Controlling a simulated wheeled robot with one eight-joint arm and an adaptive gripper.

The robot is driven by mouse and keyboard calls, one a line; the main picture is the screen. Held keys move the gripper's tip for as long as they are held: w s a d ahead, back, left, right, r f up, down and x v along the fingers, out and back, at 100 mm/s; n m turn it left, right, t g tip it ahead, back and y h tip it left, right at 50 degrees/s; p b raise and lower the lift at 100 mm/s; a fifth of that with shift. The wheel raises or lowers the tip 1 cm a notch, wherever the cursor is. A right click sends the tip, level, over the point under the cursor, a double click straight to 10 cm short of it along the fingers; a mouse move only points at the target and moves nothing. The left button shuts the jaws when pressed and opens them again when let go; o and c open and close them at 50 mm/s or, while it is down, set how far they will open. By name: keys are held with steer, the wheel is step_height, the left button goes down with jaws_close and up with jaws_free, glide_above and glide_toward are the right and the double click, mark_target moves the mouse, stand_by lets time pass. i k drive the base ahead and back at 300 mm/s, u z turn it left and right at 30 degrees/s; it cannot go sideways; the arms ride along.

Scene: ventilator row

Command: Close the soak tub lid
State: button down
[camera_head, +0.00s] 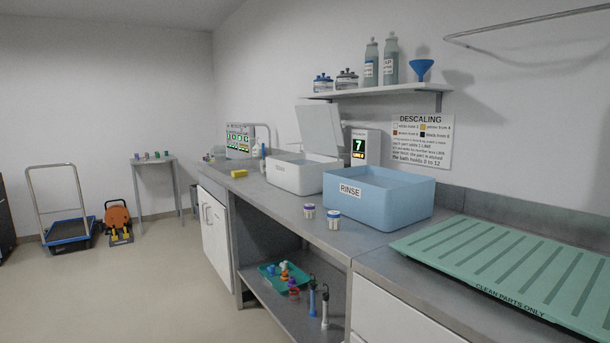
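The white soak tub (297,177) stands on the grey counter, left of the blue rinse tub. Dark lettering on its front is too small to read surely. Its pale lid (320,129) stands open, raised nearly upright at the back of the tub. The tub's inside is mostly hidden by its front wall. My gripper does not show in this view.
The blue rinse tub (375,208) stands close to the soak tub's right, with two small jars (333,220) before it. A display unit (359,147) stands behind. A shelf (385,91) with bottles hangs above. A yellow sponge (239,173) lies left. Floor (130,285) at left is clear.

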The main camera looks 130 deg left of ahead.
mark_target(320, 125)
steer(key=u, duration=4.4)
steer(key=k, duration=1.15)
steer(key=u, duration=0.45)
steer(key=i, duration=1.05)
steer(key=u, duration=0.35)
